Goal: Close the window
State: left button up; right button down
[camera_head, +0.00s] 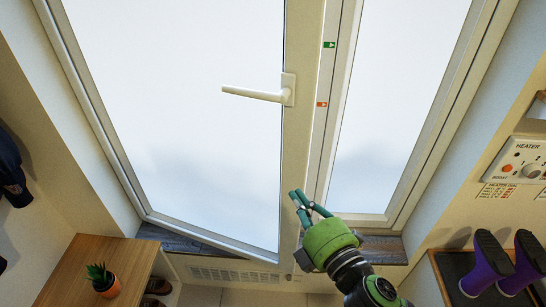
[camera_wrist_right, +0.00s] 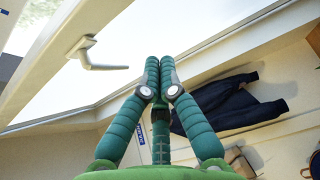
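The window has a left sash (camera_head: 302,60) that stands ajar, its lower handle-side corner swung into the room over the sill. A white handle (camera_head: 255,94) on this sash points left, roughly level; it also shows in the right wrist view (camera_wrist_right: 100,66). The right pane (camera_head: 385,110) sits in its frame. My right gripper (camera_head: 298,196) is below the handle, in front of the sash's lower handle-side edge. I cannot tell whether it touches. In the right wrist view its green fingers (camera_wrist_right: 160,62) are together at the tips, with nothing seen between them. My left gripper is out of view.
A wooden bench (camera_head: 75,270) with a potted plant (camera_head: 102,279) stands at lower left. Purple boots (camera_head: 487,262) stand on a tray at lower right, below a heater panel (camera_head: 520,160). A dark sill (camera_head: 385,246) and a radiator grille (camera_head: 235,275) lie under the window. Dark jackets hang on a wall (camera_wrist_right: 230,105).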

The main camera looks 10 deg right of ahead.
jog(key=shift+n, duration=0.3)
jog(key=w+p, duration=0.1)
jog(key=w, duration=0.3)
jog(key=w+p, duration=0.2)
jog(key=w, duration=0.2)
jog(key=w+r+p, duration=0.1)
jog(key=w+p, duration=0.1)
jog(key=w, duration=0.3)
jog(key=shift+d+r, duration=0.1)
jog(key=shift+d, duration=0.1)
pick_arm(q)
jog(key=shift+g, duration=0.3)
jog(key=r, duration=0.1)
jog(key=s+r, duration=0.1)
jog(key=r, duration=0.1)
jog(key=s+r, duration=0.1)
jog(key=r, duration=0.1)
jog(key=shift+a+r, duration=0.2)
